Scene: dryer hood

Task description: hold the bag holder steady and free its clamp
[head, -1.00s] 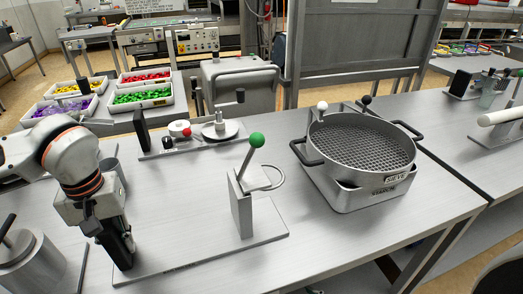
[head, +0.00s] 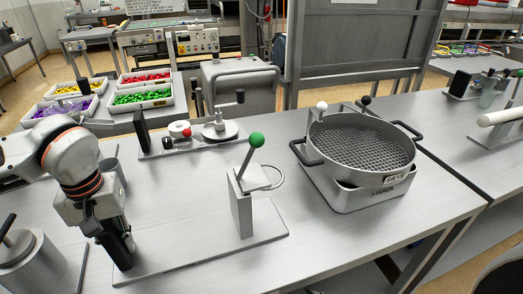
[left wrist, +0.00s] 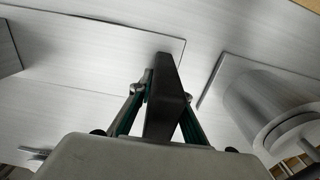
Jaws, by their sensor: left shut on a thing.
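The bag holder is a grey metal stand with an upright post (head: 241,210) on a flat base plate (head: 200,258). A clamp lever with a green ball knob (head: 256,140) rises tilted from the post's top, beside a metal ring (head: 270,178). My left gripper (head: 127,258) points down at the plate's left end. In the left wrist view it is shut on a black upright handle (left wrist: 168,98), with a finger on each side. The handle's lower part is mostly hidden in the head view. My right gripper is not in view.
A round sieve (head: 360,145) on a square base stands to the right. A grey cylinder with a black handle (head: 35,262) stands at the left front. Small bench devices (head: 190,135) are behind. Bench between holder and sieve is clear.

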